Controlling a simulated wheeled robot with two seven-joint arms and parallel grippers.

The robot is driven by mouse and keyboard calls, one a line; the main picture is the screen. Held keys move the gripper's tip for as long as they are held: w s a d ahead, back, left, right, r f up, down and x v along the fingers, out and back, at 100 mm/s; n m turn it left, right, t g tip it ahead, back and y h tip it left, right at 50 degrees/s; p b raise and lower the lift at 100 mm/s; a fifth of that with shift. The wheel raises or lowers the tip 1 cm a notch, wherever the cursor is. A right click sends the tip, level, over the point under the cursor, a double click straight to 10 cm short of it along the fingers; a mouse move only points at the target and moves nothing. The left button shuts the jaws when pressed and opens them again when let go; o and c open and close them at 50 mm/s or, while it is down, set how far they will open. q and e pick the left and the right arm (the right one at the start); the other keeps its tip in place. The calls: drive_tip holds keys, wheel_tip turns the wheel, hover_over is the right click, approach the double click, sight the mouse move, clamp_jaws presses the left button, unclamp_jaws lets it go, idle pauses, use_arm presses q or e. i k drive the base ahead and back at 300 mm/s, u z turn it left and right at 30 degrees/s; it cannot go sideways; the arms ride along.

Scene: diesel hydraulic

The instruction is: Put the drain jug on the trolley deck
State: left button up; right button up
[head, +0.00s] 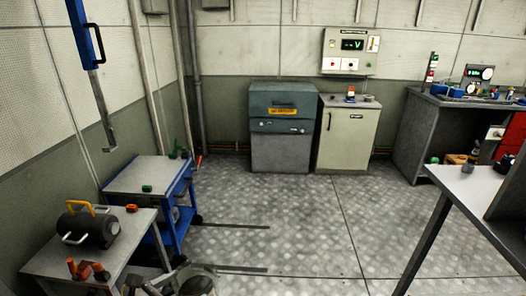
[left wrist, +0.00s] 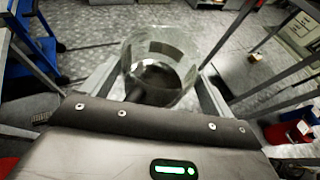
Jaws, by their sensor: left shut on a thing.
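The drain jug (left wrist: 160,72) is a clear, round vessel with something dark inside. In the left wrist view it sits between the two fingers of my left gripper (left wrist: 158,85), which is shut on it. In the head view the jug's pale rim (head: 205,269) shows at the bottom edge, partly cut off, beside my left gripper. The trolley is blue with a grey deck (head: 135,176), at the left of the head view, beyond the jug. A small green object (head: 147,188) lies on the deck near its front edge. My right gripper is in neither view.
A grey bench (head: 130,251) with a dark cylindrical unit (head: 88,228) and orange-brown fittings stands in front of the trolley. A table (head: 480,189) is at right. Cabinets (head: 280,140) line the back wall. The middle floor is clear.

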sight(146, 173)
drive_tip(key=z, duration=0.2)
drive_tip(key=i, duration=1.85)
drive_tip(key=u, duration=0.4)
drive_tip(key=i, duration=1.8)
drive_tip(key=u, duration=1.1)
drive_tip(key=i, duration=0.75)
drive_tip(key=u, duration=0.5)
